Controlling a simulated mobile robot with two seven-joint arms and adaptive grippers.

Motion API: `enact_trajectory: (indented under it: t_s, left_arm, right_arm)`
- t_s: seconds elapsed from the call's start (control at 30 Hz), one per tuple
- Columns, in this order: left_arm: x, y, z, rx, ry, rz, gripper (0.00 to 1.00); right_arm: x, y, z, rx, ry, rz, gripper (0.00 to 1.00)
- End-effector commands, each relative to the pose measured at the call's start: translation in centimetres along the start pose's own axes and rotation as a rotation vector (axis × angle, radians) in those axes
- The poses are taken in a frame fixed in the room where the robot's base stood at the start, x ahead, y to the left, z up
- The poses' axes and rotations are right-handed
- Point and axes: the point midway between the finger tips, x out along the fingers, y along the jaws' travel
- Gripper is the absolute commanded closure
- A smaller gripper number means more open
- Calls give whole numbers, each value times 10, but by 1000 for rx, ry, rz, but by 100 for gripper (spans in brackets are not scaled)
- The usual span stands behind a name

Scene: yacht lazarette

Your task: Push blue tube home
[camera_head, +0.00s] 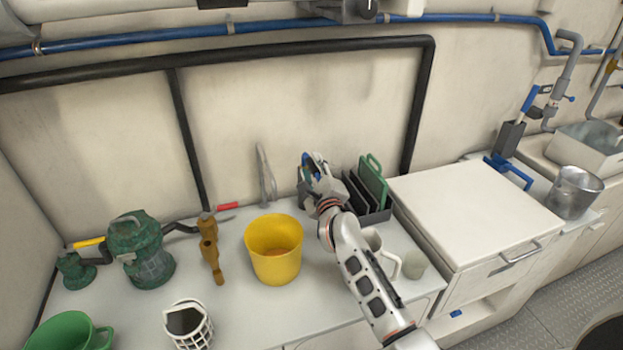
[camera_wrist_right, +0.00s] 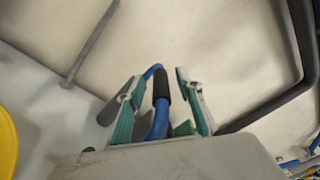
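A blue curved tube (camera_wrist_right: 159,121) with a black sleeve shows in the right wrist view, between the fingers of my right gripper (camera_wrist_right: 159,84). The fingers are spread with visible gaps on both sides of the tube. Its lower end is hidden behind the gripper body. In the head view my right gripper (camera_head: 313,168) is over the back of the white counter, left of the dark rack, and largely covers the blue piece there. What the tube fits into cannot be made out. My left gripper is not in view.
A yellow bucket (camera_head: 273,262) stands left of my right arm. A dark rack (camera_head: 378,215) with a green board (camera_head: 373,178) is close on the right, with a mug (camera_head: 386,262) in front. A grey rod (camera_head: 265,172) stands near the wall.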

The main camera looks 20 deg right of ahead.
Motion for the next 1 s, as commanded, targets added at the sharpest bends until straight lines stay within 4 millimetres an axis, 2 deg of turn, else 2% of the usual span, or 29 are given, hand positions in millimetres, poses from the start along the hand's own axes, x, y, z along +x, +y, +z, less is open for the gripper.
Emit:
enact_trajectory:
  t_s: [0.13, 0.27, 0.7, 0.87, 1.0]
  left_arm:
    - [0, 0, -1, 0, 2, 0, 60]
    - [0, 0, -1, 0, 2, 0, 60]
    - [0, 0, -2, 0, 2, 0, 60]
    - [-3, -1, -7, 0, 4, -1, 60]
    - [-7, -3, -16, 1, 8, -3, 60]
  right_arm:
    - [0, 0, 0, 0, 0, 0, 67]
    - [0, 0, 0, 0, 0, 0, 100]
    - [0, -4, 3, -2, -2, -2, 100]
    - [0, -17, 11, -2, -4, -5, 100]
    - [0, -37, 25, -5, -6, -7, 100]
